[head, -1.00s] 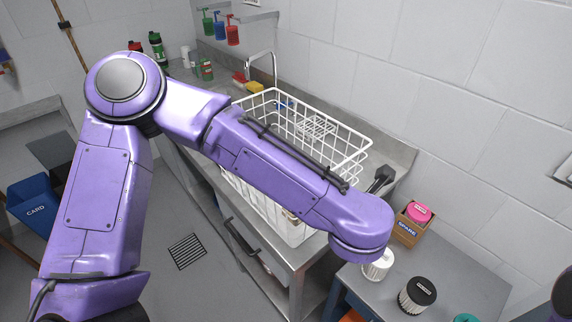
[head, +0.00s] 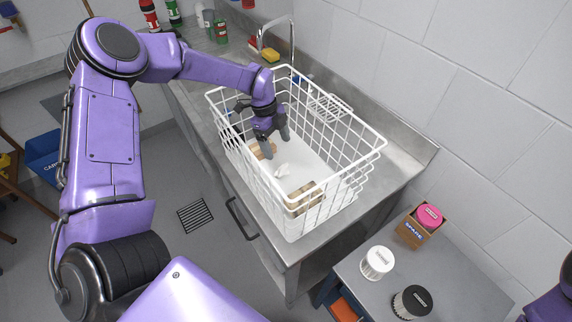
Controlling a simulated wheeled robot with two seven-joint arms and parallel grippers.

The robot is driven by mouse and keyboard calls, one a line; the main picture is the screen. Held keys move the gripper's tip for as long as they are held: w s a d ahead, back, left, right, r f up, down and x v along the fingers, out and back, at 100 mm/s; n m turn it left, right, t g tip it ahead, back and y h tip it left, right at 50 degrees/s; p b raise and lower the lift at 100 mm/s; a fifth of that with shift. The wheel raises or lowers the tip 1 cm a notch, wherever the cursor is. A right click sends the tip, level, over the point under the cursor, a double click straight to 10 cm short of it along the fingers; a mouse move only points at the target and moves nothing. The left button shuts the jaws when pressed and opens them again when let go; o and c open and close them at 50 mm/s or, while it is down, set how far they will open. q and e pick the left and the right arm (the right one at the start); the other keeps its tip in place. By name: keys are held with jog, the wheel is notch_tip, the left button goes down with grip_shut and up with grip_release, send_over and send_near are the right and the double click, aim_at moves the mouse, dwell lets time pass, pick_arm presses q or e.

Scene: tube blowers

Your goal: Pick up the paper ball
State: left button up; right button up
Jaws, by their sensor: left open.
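The paper ball (head: 282,171) is a small white crumpled lump. It lies on the white floor of the white wire basket (head: 372,150), which stands on the metal counter. My left gripper (head: 276,143) reaches down into the basket with its dark fingers apart. It is open and empty, and its fingertips are just behind and above the ball, apart from it in the picture. The exact height gap cannot be told. My right gripper is out of view.
A brown block (head: 303,196) lies in the basket in front of the ball, and another brown piece (head: 263,150) lies beside my left fingers. The basket's wire walls surround them. A tap (head: 276,38) stands behind. A white filter (head: 377,262) stands on the lower right table.

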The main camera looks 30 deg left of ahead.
aim_at(282, 167)
pick_arm(q)
jog(key=f+b, duration=0.1)
jog(key=s+f+b, duration=0.1)
jog(key=f, duration=0.1)
jog(key=d+f+b, duration=0.1)
jog(key=shift+s+d+f, duration=0.1)
jog(key=shift+s+f, duration=0.05)
jog(key=shift+f, duration=0.1)
jog(key=b+x, duration=0.2)
jog(key=x, duration=0.2)
jog(key=shift+f, duration=0.3)
jog(key=shift+d+f+b, duration=0.1)
jog(key=shift+f+b, duration=0.2)
jog(key=shift+b, duration=0.05)
jog(key=shift+d, duration=0.15)
jog(key=shift+r, duration=0.2)
jog(key=shift+c, duration=0.3)
jog(key=c, duration=1)
